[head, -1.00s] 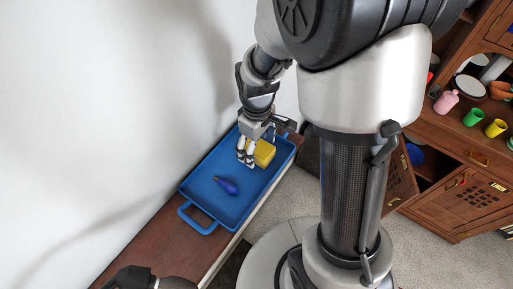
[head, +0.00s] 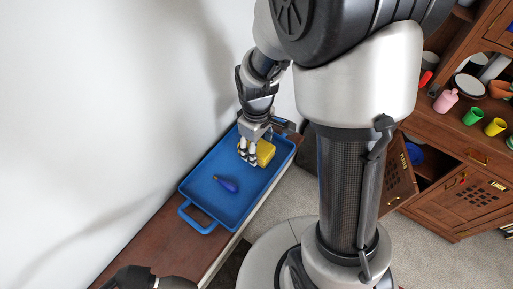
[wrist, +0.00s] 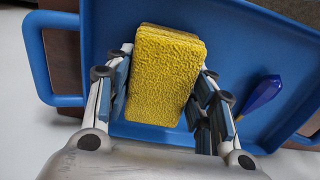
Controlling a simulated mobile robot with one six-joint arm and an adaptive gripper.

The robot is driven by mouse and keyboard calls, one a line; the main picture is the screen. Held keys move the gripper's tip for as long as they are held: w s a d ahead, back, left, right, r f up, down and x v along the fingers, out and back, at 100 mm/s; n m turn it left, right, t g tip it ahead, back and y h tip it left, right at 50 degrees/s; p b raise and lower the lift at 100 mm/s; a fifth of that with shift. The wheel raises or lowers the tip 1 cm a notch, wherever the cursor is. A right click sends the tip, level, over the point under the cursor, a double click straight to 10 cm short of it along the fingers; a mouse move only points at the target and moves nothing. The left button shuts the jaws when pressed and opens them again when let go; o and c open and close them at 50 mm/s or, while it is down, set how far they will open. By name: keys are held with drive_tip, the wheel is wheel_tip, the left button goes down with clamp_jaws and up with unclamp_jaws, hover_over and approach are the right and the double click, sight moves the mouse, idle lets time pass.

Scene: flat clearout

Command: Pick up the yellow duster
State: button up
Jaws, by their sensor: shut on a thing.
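The yellow duster (head: 266,152) is a textured yellow block at the far end of the blue tray (head: 207,206). In the wrist view the duster (wrist: 166,75) stands between the two fingers of my gripper (wrist: 166,92). My gripper (head: 249,156) is shut on it, with fingers against its left and right sides. The duster is over the tray floor; I cannot tell whether it still touches it. Part of the duster is hidden by the fingers in the head view.
The tray rests on a brown wooden surface (head: 150,247) beside the white wall. A cabinet (head: 470,180) with cups and an open door stands at the right.

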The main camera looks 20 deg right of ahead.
drive_tip(key=shift+c, duration=0.4)
wheel_tip(320, 180, up, 20)
drive_tip(key=p, duration=0.2)
drive_tip(key=shift+p, duration=0.3)
